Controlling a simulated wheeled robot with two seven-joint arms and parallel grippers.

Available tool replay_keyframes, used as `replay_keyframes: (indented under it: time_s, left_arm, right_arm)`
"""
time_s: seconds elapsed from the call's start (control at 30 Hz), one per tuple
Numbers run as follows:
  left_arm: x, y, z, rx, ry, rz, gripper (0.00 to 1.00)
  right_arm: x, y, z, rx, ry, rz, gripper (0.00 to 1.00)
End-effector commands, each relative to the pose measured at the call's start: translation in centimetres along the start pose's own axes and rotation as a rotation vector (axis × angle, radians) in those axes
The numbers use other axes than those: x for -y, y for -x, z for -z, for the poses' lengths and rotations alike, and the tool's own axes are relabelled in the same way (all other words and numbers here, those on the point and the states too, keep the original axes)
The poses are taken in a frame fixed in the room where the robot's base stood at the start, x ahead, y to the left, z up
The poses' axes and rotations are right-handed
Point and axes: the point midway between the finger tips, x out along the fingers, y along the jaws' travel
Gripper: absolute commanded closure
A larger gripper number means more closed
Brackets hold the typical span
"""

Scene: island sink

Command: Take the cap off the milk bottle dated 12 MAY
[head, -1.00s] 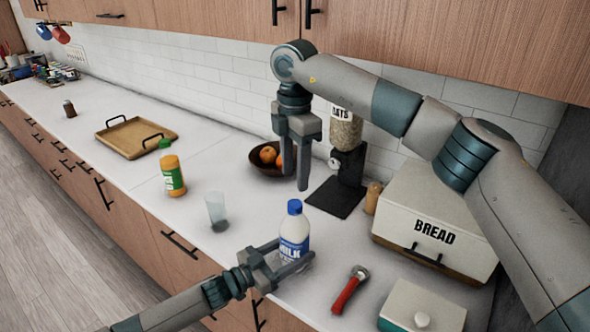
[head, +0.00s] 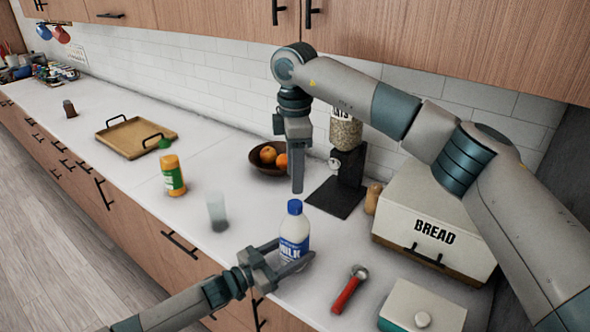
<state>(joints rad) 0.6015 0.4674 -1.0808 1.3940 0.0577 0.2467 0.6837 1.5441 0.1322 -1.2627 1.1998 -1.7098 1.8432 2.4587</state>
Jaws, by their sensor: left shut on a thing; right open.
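A white milk bottle (head: 295,232) with a blue cap (head: 294,207) and a blue label stands upright on the counter. No date can be read on it. My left gripper (head: 296,254) is shut around the lower part of the bottle from the front left. My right gripper (head: 297,190) points down just above the blue cap and appears apart from it. It is open and empty; its fingers line up edge-on, so the gap between them is hidden.
A clear glass (head: 217,212) and a yellow-orange bottle (head: 173,176) stand left on the counter (head: 130,205). A fruit bowl (head: 256,163) and oats dispenser (head: 349,170) are behind. A red-handled tool (head: 347,292), bread box (head: 440,220) and white-lidded box (head: 425,305) are right.

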Motion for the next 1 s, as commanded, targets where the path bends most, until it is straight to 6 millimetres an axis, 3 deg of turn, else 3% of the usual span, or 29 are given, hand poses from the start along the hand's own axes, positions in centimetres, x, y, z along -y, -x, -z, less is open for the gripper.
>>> replay_keyframes:
  time_s: [0.6, 1.0]
  left_arm:
    - [0.0, 0.0, 0.0, 0.0, 0.0, 0.0, 1.0]
    - [0.0, 0.0, 0.0, 0.0, 0.0, 0.0, 1.0]
  right_arm:
    - [0.0, -6.8, 0.0, 0.0, 0.0, 0.001, 0.57]
    - [0.0, -7.5, 0.0, 0.0, 0.0, 0.0, 0.57]
